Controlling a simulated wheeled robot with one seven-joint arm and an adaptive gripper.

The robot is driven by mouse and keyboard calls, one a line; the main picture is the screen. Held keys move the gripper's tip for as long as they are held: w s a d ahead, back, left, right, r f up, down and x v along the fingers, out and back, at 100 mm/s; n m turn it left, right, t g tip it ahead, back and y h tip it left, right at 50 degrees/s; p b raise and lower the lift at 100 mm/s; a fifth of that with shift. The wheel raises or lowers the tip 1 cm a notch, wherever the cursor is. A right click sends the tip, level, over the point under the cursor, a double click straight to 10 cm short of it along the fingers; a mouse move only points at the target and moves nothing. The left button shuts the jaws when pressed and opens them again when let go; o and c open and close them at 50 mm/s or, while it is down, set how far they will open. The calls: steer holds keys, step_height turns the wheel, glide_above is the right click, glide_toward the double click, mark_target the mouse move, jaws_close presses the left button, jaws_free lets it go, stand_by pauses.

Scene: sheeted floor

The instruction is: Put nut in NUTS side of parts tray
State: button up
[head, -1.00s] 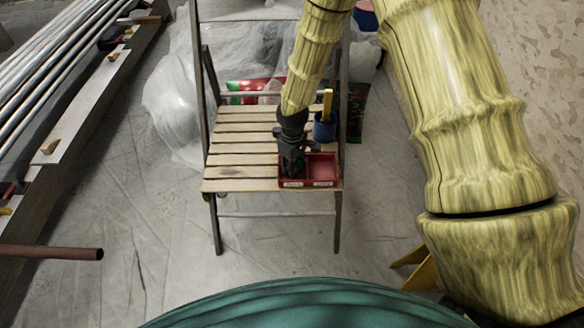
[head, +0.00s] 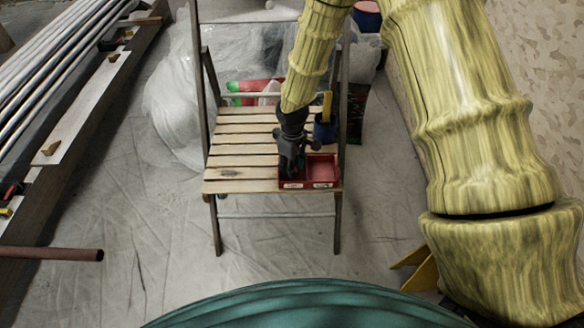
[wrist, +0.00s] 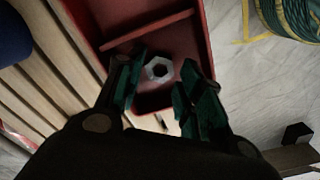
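The red parts tray (head: 323,185) sits at the front right of a slatted wooden seat, split by a divider into two compartments. Each has a small front label that I cannot read. My gripper (head: 291,170) points down over the left compartment. In the wrist view my gripper (wrist: 161,84) is open, with a green-padded finger on either side of the grey hex nut (wrist: 149,71). The nut appears to lie flat on the floor of that compartment, with narrow gaps to the fingers. In the head view the gripper hides the nut. The divider (wrist: 147,28) shows beyond the nut.
A blue cup (head: 324,132) with a yellow-handled item stands just behind the tray. A brown pipe (head: 60,254) juts in at the left.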

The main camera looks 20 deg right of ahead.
step_height(320, 180, up, 10)
steer(key=p, duration=0.1)
steer(key=shift+r, duration=0.25)
